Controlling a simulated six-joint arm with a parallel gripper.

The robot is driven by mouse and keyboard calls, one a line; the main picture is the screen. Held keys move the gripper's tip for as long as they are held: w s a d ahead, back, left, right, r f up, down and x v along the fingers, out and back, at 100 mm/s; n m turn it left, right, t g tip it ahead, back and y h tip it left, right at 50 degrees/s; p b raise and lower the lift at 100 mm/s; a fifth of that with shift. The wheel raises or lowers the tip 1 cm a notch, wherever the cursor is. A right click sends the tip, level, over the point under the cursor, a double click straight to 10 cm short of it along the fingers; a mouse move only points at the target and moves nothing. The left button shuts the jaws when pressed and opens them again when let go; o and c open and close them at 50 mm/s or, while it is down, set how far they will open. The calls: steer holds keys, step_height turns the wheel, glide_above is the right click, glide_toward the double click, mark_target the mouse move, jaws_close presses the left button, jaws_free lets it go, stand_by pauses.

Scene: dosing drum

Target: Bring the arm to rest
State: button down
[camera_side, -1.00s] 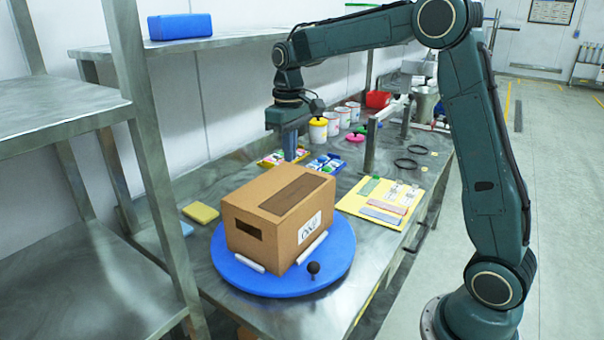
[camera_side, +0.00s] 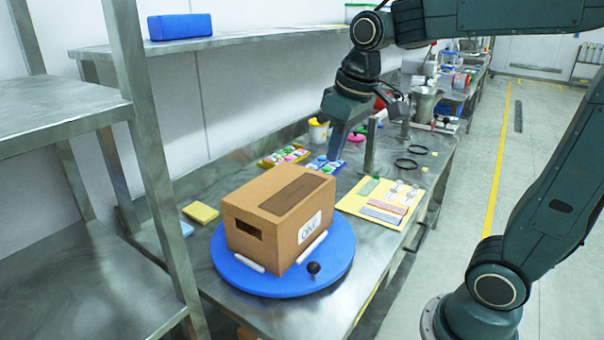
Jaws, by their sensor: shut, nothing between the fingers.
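My gripper (camera_side: 335,155) is shut with nothing held. It points down above the steel bench (camera_side: 190,270), in front of the small blue tray (camera_side: 318,165) in this view and partly covering it. My arm reaches in from the right of the side view and bends down at the wrist. A cardboard box (camera_side: 285,215) sits on a blue round turntable (camera_side: 340,262) at the near part of the bench, apart from my gripper.
A yellow board (camera_side: 348,208) with several coloured strips lies right of the box. A yellow tray (camera_side: 268,162) of small items, a yellow-lidded tub (camera_side: 318,132), a steel post (camera_side: 371,150) and black rings (camera_side: 405,163) stand or lie around my gripper. Steel shelves (camera_side: 60,110) rise at left.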

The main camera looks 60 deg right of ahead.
steer(key=s+a+f+t, duration=0.1)
steer(key=s, duration=0.5)
steer(key=s+a+f+t, duration=0.1)
steer(key=s+f, duration=0.1)
steer(key=s, duration=0.4)
steer(key=shift+s+a+f+t, duration=0.2)
steer(key=shift+a+f+t, duration=0.1)
steer(key=shift+a, duration=0.1)
